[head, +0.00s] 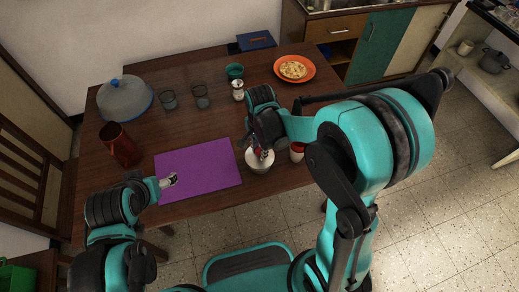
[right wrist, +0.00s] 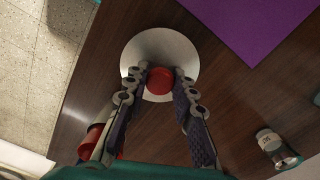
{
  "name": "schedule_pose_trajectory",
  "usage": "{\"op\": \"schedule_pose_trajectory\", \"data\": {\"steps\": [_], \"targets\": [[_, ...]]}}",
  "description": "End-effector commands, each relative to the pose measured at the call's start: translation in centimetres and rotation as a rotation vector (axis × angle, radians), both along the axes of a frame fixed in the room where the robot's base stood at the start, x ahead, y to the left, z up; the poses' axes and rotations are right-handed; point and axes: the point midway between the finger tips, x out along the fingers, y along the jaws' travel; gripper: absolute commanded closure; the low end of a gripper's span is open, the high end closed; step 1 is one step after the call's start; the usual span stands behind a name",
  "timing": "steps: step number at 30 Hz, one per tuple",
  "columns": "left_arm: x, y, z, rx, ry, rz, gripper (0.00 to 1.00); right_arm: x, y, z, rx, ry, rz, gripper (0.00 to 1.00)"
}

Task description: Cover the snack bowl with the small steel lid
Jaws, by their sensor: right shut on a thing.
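My right gripper (head: 262,153) is over a pale round shape (head: 259,167) at the table's front edge, right of the purple mat. In the right wrist view my right gripper (right wrist: 159,93) has its fingers on either side of a red knob (right wrist: 160,80). The knob stands at the middle of a pale disc that looks like the small lid (right wrist: 157,46). The lid hides what is under it, so I cannot tell whether it touches the snack bowl. My left gripper (head: 169,181) is above the mat's left part; its finger gap is unclear.
The purple mat (head: 205,172) lies flat. A red-and-white container (head: 297,152) stands close right of my right gripper. The table's middle is clear.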

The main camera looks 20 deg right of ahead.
Motion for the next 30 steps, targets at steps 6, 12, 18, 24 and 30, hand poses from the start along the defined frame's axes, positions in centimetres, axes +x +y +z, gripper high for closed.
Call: {"op": "schedule_pose_trajectory", "data": {"steps": [6, 12, 18, 24, 30], "targets": [[0.0, 0.0, 0.0, 0.0, 0.0, 0.0, 0.27, 0.0, 0.0, 0.0, 0.0, 0.0, 0.0, 1.0], [0.0, 0.0, -0.2, 0.0, 0.0, 0.0, 0.27, 0.0, 0.0, -0.2, 0.0, 0.0, 0.0, 1.0], [0.0, 0.0, -0.6, 0.0, 0.0, 0.0, 0.27, 0.0, 0.0, -0.6, 0.0, 0.0, 0.0, 1.0], [0.0, 0.0, -0.9, 0.0, 0.0, 0.0, 0.27, 0.0, 0.0, -1.0, 0.0, 0.0, 0.0, 1.0], [0.0, 0.0, -1.3, 0.0, 0.0, 0.0, 0.27, 0.0, 0.0, -1.4, 0.0, 0.0, 0.0, 1.0]]}}
